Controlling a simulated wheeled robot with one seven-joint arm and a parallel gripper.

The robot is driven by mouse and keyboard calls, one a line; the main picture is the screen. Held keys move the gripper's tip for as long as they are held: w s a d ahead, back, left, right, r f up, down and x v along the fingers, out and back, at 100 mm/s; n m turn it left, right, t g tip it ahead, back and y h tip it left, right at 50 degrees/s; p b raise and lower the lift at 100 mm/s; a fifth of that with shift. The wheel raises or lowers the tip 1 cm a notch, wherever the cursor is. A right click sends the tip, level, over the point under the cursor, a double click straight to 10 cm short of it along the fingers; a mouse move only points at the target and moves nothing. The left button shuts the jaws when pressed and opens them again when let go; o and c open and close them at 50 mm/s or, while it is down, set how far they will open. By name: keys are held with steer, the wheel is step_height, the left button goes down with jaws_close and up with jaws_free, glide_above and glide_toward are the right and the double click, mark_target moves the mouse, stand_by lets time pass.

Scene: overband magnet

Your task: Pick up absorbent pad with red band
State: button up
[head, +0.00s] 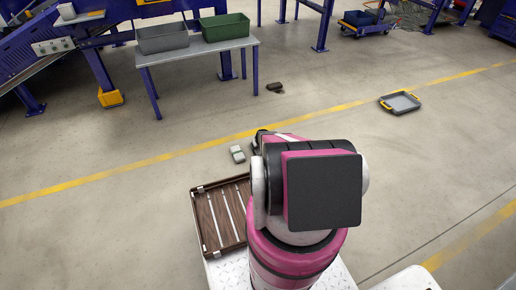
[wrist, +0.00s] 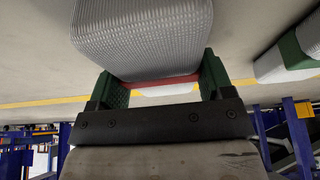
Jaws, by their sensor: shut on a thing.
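The absorbent pad with red band (wrist: 145,35) is a light grey, ribbed, rounded block in the wrist view. Its red band (wrist: 163,83) shows between the green fingertips. My gripper (wrist: 160,79) is shut on this pad, one finger at each side. Whether the pad touches the floor cannot be told. In the head view my arm hides the gripper and most or all of the held pad. Another grey pad with a green band (wrist: 290,52) is at the right of the wrist view, apart from the gripper.
A pale pad (head: 237,153) lies on the floor left of my arm. A brown slatted tray (head: 207,222) is close in front. A grey-yellow tray (head: 400,103) and a dark block (head: 274,87) lie farther off. A table (head: 200,51) carries two bins. Much floor is clear.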

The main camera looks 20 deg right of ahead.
steer(key=shift+r, duration=0.7)
step_height(320, 180, up, 3)
steer(key=shift+s+f, duration=0.1)
steer(key=shift+f, duration=0.05)
steer(key=s+a+r, duration=0.6)
steer(key=a, duration=0.3)
steer(key=shift+s+a+r, duration=0.15)
steer(key=shift+a+r, duration=0.25)
steer(key=shift+r, duration=0.1)
